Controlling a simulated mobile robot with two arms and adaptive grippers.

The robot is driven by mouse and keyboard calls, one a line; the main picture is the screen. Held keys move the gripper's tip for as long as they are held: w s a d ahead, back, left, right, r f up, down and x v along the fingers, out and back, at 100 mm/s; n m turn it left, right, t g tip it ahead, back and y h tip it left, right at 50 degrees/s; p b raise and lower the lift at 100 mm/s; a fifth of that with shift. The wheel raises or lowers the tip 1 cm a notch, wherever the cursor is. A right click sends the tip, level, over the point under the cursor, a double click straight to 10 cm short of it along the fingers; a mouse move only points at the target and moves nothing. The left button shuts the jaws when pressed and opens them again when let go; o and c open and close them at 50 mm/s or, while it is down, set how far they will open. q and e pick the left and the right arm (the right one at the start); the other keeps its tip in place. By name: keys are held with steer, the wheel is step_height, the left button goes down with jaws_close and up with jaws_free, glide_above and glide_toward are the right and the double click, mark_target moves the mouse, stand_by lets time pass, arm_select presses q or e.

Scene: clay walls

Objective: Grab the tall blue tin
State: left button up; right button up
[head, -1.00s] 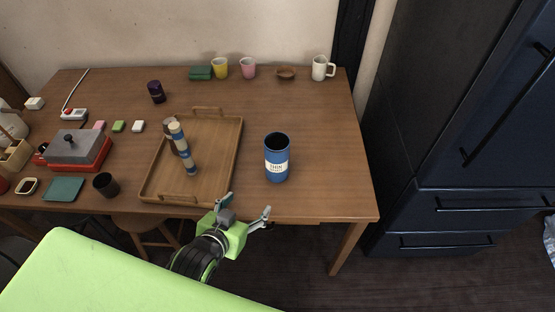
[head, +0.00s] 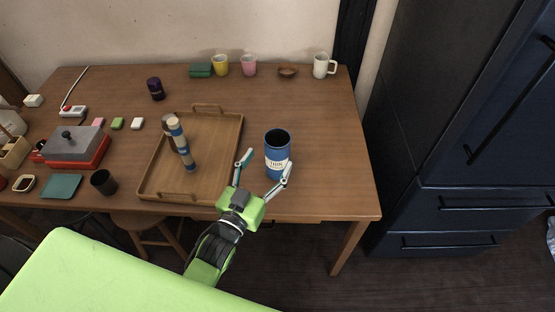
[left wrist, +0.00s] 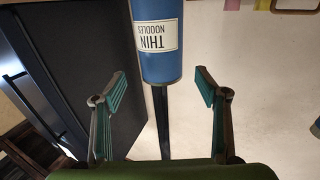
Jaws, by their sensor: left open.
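The tall blue tin (head: 278,144) stands upright on the right part of the wooden table, with a white label around it. In the left wrist view the tin (left wrist: 158,62) shows upside down with the words "THIN NOODLES", between and beyond the finger pads. My left gripper (head: 266,167) is open at the tin's near side, its fingers spread and one fingertip overlapping the tin's lower edge in the head view. It also shows open in the left wrist view (left wrist: 162,92), with nothing held. My right gripper is in neither view.
A wooden tray (head: 228,150) with a striped peppermill-like object (head: 182,145) is left of the tin. Cups (head: 249,66), a small bowl (head: 287,72) and a white mug (head: 322,66) line the back. The table right of the tin is clear.

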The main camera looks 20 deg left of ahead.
mark_target(282, 133)
arm_select(q)
steer(key=shift+w+d, duration=0.1)
steer(key=shift+w, duration=1)
steer(key=w, duration=0.1)
steer(key=w+r, duration=0.1)
steer(key=w, duration=0.1)
steer(key=shift+w+d+r+b, duration=0.1)
steer(key=shift+w+r+b, duration=0.15)
steer(key=shift+r+b, duration=0.1)
steer(key=shift+w+f+b, duration=0.2)
steer(key=shift+w+b, duration=0.15)
steer(key=shift+w, duration=0.15)
steer(key=shift+w+d, duration=0.1)
steer(key=shift+w, duration=0.4)
steer(key=shift+s+r, duration=0.1)
steer(key=c, duration=1.5)
